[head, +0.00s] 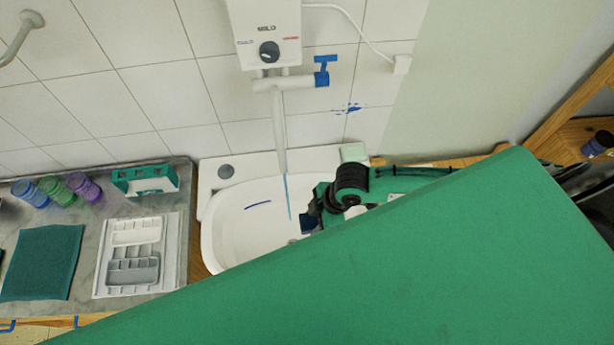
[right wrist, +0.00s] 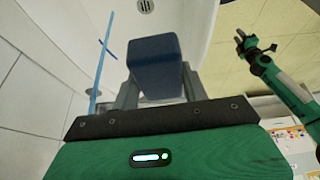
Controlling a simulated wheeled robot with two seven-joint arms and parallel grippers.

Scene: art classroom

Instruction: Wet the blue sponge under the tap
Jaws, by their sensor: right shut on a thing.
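The blue sponge (right wrist: 153,65) is held between the fingers of my right gripper (right wrist: 155,92) in the right wrist view. In the head view the sponge (head: 308,224) is a small dark blue patch at the right gripper (head: 314,215), over the right part of the white basin (head: 235,232). The white tap (head: 280,130) has a blue handle (head: 322,70). A thin blue stream (head: 287,195) drops from its spout. The stream (right wrist: 99,65) shows left of the sponge, with a gap between them. My left gripper (right wrist: 246,42) appears far off, its fingers apart.
A counter left of the basin holds a white tray (head: 102,285), a green cloth (head: 42,262), several coloured cups (head: 52,190) and a green-and-white holder (head: 146,179). A pale green block (head: 354,153) sits on the basin's back rim. The tiled wall is close behind.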

